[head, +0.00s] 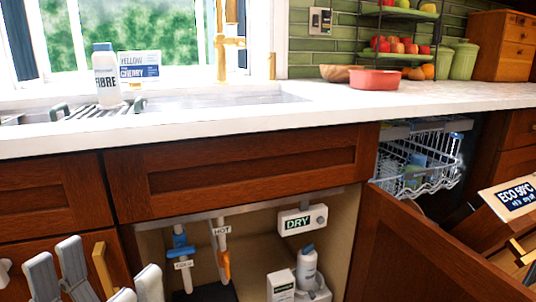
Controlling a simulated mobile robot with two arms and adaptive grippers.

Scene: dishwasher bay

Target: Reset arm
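My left gripper (96,276) is at the bottom left edge of the head view, in front of the wooden cabinet fronts. Its grey and pale fingers point up and stand apart, with a gold handle (103,268) showing behind the gap. I see nothing held between them. The gripper's base and most of the arm are cut off by the frame. My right gripper and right arm are not in view.
The sink cabinet (345,225) is open, with a DRY box (303,220), pipes and bottles inside. A wooden panel (420,255) juts forward at right below the dishwasher rack (420,165). The counter (240,117) holds a white bottle (106,75) and red bowl (375,80).

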